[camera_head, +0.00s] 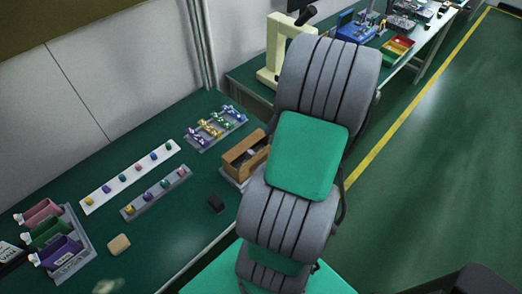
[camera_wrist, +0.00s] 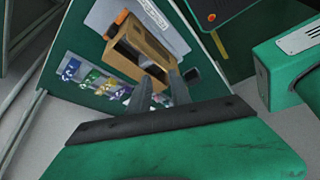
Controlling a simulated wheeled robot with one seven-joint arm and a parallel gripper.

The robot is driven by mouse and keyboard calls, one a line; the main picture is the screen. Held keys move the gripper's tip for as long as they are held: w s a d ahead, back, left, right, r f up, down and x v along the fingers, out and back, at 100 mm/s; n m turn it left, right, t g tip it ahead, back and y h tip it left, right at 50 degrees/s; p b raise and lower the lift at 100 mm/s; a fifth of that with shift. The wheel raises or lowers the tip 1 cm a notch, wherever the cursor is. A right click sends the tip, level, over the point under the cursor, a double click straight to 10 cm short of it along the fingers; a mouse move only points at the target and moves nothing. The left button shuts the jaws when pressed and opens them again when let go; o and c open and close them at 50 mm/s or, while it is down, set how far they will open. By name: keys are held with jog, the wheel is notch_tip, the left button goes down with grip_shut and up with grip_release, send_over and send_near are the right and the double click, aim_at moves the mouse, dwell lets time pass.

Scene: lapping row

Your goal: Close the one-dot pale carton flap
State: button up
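A tan-brown open carton (camera_head: 247,154) stands on a grey base near the table's front edge in the head view, partly hidden by my arm. It also shows in the wrist view (camera_wrist: 134,64), above my fingertips, with a dark opening in its top. I cannot make out any dot mark, nor tell clearly which panel is the flap. My gripper (camera_wrist: 160,76) has its two fingers apart with nothing held between them. The fingertips overlap the carton's near side in the picture; contact cannot be told. My gripper is hidden in the head view.
A white strip (camera_head: 130,177), a grey strip (camera_head: 157,192) and coloured bins (camera_head: 52,236) are at left. The green floor at right is clear.

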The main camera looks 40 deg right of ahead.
aim_at(261, 151)
jog(key=a+f+n, duration=0.1)
jog(key=f+n, duration=0.1)
jog(key=w+a+f+n, duration=0.1)
jog(key=f+n, duration=0.1)
jog(key=a+f+n+p, duration=0.1)
jog(key=f+n, duration=0.1)
jog(key=f, duration=0.1)
jog(key=shift+w+a, duration=0.2)
jog(key=shift+a, duration=0.2)
jog(key=shift+c, duration=0.6)
grip_shut()
dwell(0.6)
